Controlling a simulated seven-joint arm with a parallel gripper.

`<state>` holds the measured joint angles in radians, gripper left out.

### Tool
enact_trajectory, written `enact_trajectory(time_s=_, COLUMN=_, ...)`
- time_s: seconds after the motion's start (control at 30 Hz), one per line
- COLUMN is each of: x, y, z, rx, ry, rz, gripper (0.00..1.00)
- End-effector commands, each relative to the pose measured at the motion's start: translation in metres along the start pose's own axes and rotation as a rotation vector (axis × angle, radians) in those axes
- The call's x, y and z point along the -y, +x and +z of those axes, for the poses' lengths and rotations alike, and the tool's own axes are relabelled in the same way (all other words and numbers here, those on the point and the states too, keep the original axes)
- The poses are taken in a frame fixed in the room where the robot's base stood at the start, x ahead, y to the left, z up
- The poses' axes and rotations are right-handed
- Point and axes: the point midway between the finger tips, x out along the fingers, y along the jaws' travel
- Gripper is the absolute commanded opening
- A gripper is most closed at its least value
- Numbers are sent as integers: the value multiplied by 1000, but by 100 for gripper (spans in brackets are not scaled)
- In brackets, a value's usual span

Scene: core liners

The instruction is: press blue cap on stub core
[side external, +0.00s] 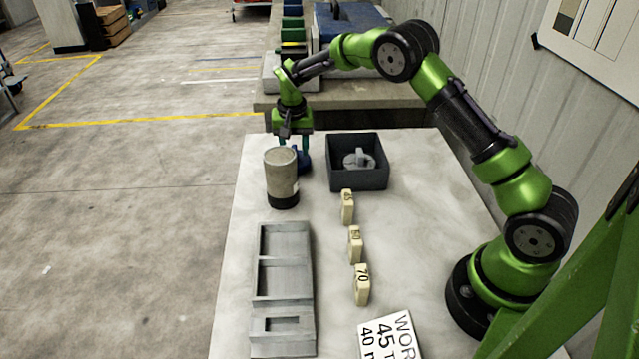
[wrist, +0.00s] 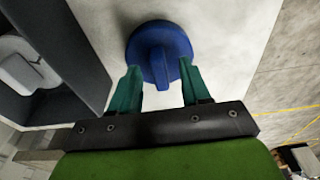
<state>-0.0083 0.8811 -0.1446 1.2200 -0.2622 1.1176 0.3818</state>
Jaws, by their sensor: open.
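The blue cap (wrist: 160,50) lies on the table with its raised grip rib up. In the side view the blue cap (side external: 304,160) shows only in part, behind the stub core. The stub core (side external: 281,172) is a grey-beige cylinder with a dark band at its base, standing upright on the table. My gripper (side external: 294,142) is just above the cap, pointing down, behind the core. In the wrist view my open gripper (wrist: 160,88) has its green fingers on either side of the cap's rib, apart from it.
A dark bin (side external: 357,183) with a grey cap (side external: 358,159) inside stands right of my gripper. Several numbered beige blocks (side external: 355,244) stand in a row. A grey compartment tray (side external: 284,307) lies in front, with a sign (side external: 390,338) beside it. The table's left edge is near the core.

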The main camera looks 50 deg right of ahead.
Motion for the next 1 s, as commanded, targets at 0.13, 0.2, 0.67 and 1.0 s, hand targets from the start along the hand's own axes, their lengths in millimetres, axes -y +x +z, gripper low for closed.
enact_trajectory(time_s=0.13, x=0, y=0, z=0, rx=0, ry=0, rz=0, gripper=35)
enact_trajectory(time_s=0.2, x=0, y=0, z=0, rx=0, ry=0, rz=0, gripper=24)
enact_trajectory(time_s=0.67, x=0, y=-12, z=-2, rx=-2, ry=-1, rz=-2, gripper=0)
enact_trajectory(time_s=1.0, x=0, y=-40, z=-5, rx=-3, ry=-2, rz=-2, gripper=0)
